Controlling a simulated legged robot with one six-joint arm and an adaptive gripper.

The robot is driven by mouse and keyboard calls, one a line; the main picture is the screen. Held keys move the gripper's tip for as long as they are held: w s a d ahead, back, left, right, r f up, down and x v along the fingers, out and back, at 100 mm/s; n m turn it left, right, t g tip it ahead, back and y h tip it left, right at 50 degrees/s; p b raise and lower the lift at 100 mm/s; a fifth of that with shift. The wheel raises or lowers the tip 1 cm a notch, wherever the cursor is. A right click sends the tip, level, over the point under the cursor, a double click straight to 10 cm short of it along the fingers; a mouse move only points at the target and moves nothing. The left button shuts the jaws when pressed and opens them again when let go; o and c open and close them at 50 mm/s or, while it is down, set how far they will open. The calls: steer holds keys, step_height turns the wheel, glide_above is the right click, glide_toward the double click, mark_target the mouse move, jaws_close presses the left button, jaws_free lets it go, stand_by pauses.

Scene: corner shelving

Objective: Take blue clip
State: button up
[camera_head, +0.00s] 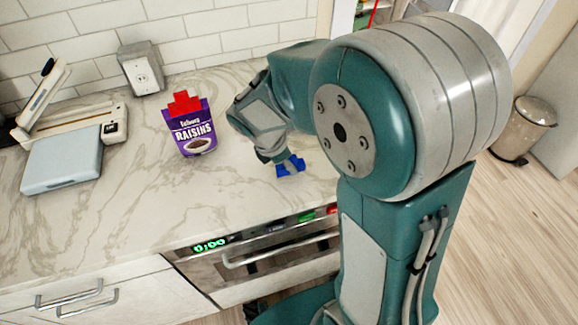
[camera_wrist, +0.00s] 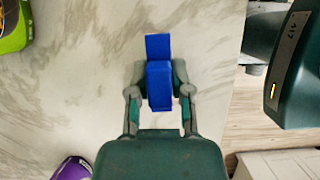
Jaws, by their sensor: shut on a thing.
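The blue clip (camera_head: 290,166) is at the tip of my gripper, over the marble counter near its front edge in the head view. In the wrist view the blue clip (camera_wrist: 158,72) sits between the two fingers of my gripper (camera_wrist: 160,92), which are shut on it from both sides. I cannot tell whether the clip touches the counter. In the head view my gripper (camera_head: 276,158) points down and is partly hidden by my arm.
A purple raisins bag (camera_head: 194,134) with a red clip (camera_head: 184,103) on top stands left of my gripper. A vacuum-sealer-like device (camera_head: 70,150) lies far left, and an outlet box (camera_head: 141,68) stands at the wall. The oven (camera_head: 270,250) is below the counter edge.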

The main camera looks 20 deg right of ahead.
steer(key=s+a+r, duration=0.3)
steer(key=s+r, duration=0.8)
steer(key=s, duration=0.2)
steer(key=shift+s+a+r, duration=0.25)
steer(key=shift+s+a, duration=0.05)
steer(key=shift+s, duration=0.05)
